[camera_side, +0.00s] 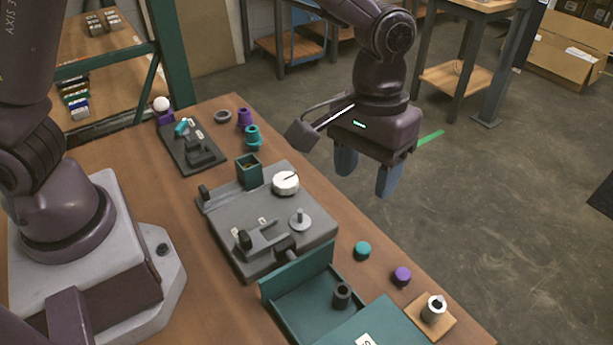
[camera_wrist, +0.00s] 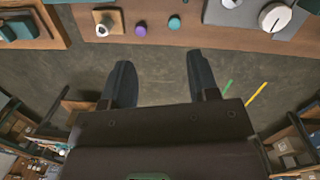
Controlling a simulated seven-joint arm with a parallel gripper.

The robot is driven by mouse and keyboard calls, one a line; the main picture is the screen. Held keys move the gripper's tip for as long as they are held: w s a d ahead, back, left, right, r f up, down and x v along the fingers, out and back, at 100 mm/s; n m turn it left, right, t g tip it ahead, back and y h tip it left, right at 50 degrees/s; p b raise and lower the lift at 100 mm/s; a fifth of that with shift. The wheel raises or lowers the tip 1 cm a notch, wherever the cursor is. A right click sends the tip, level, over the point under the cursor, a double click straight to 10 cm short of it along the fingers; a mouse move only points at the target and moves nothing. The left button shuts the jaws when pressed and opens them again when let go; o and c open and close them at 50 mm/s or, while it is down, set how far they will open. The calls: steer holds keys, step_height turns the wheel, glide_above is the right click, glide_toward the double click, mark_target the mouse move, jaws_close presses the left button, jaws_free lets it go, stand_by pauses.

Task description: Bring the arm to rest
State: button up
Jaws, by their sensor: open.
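My gripper (camera_side: 362,178) is raised beyond the right edge of the wooden table, over the floor. Its two dark blue fingers are apart, and nothing is between them. In the wrist view my gripper (camera_wrist: 160,88) also shows both fingers spread, with bare floor behind them and the table edge at the top. My gripper touches nothing.
The table (camera_side: 190,245) holds a grey fixture board (camera_side: 225,225) with a white dial (camera_side: 286,183), a teal box (camera_side: 248,170), a teal open tray (camera_side: 300,296), a teal cap (camera_side: 362,250) and a purple cap (camera_side: 402,275). Open floor (camera_side: 480,190) surrounds my gripper.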

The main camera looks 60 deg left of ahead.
steer(key=s+a+r+m+t, duration=0.1)
steer(key=s+a+r+t, duration=0.2)
steer(key=s+a+r, duration=0.3)
steer(key=s+a+r+m+t+y, duration=0.1)
steer(key=s+a+r+t, duration=0.2)
steer(key=s+a+r, duration=0.4)
steer(key=s+a, duration=0.3)
steer(key=a, duration=0.3)
steer(key=shift+a, duration=0.3)
steer(key=shift+s, duration=0.1)
stand_by(0.4)
